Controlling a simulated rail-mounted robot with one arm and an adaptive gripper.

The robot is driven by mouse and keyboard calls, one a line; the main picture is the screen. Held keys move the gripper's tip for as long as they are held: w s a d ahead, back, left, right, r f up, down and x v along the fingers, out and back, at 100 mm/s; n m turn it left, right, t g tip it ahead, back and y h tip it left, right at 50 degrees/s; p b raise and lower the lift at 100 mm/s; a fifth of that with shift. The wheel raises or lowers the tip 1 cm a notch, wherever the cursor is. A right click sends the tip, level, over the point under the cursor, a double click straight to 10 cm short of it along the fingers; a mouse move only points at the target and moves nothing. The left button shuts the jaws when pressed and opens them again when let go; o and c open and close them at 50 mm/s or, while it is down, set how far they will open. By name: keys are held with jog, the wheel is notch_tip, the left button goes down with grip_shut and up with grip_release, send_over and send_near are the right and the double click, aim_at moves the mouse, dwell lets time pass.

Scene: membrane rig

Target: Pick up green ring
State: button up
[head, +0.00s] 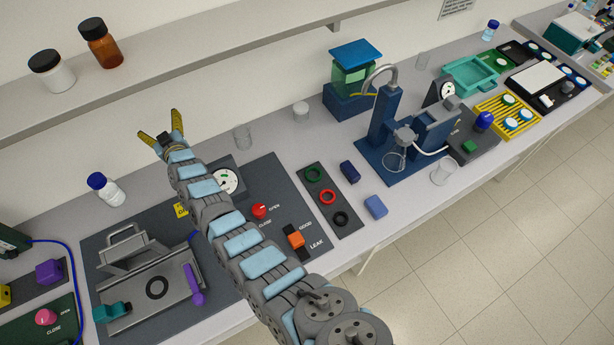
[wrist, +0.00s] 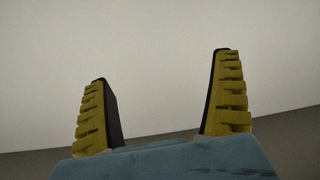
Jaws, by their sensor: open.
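The green ring (head: 313,174) lies at the far end of a dark grey strip plate (head: 345,224). A red ring (head: 327,197) and a black ring (head: 340,219) lie on the same strip, nearer to me. My gripper (head: 160,127) is open and empty, raised in front of the wall at the left, well away from the green ring. In the wrist view my gripper's two yellow fingers (wrist: 160,105) stand wide apart with only the plain wall between them. No ring shows in the wrist view.
A gauge panel with a red knob (head: 260,211) and an orange switch (head: 296,237) is left of the strip. A dark blue block (head: 349,171) and a light blue block (head: 376,207) lie right of it. A blue stand (head: 384,120) rises beyond. A shelf (head: 190,50) runs along the wall.

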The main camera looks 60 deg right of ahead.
jog(key=d+f+n+g+y+b, duration=0.1)
jog(key=d+n+g+y, duration=0.1)
jog(key=d, duration=0.3)
jog(key=n+g+y+b, duration=0.5)
jog(key=g+y+b, duration=0.15)
jog(key=g, duration=0.75)
send_over(314, 176)
notch_tip(314, 176, down, 5)
jog(key=shift+h, duration=0.35)
jog(key=shift+f+b, duration=2.15)
jog(key=shift+f, duration=6.55)
jog(key=c, duration=1)
